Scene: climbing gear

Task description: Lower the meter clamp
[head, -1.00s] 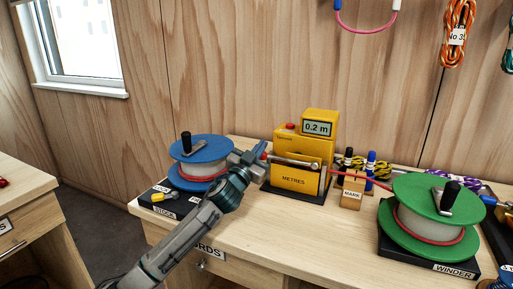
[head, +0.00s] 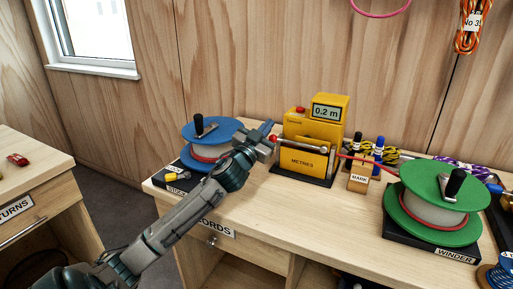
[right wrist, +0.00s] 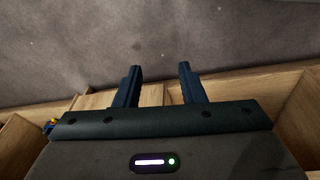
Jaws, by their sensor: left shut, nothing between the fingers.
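The yellow meter (head: 298,161) stands on the bench on a dark base and its display reads 0.2 m. Its clamp, a metal bar (head: 306,146), lies nearly level across the front of the meter, with a red knob (head: 273,138) at its left end. My left gripper (head: 267,128) is shut and empty, just left of the meter and close beside the red knob; I cannot tell whether they touch. A red cord (head: 352,158) runs from the meter's right side. My right gripper (right wrist: 158,84) is open and empty, with floor beyond its fingers.
A blue stock reel (head: 206,131) stands left of the meter, partly behind my left arm. A green winder reel (head: 433,185) stands at the right. A MARK block (head: 358,180) with pens sits between meter and winder. The bench front is mostly clear.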

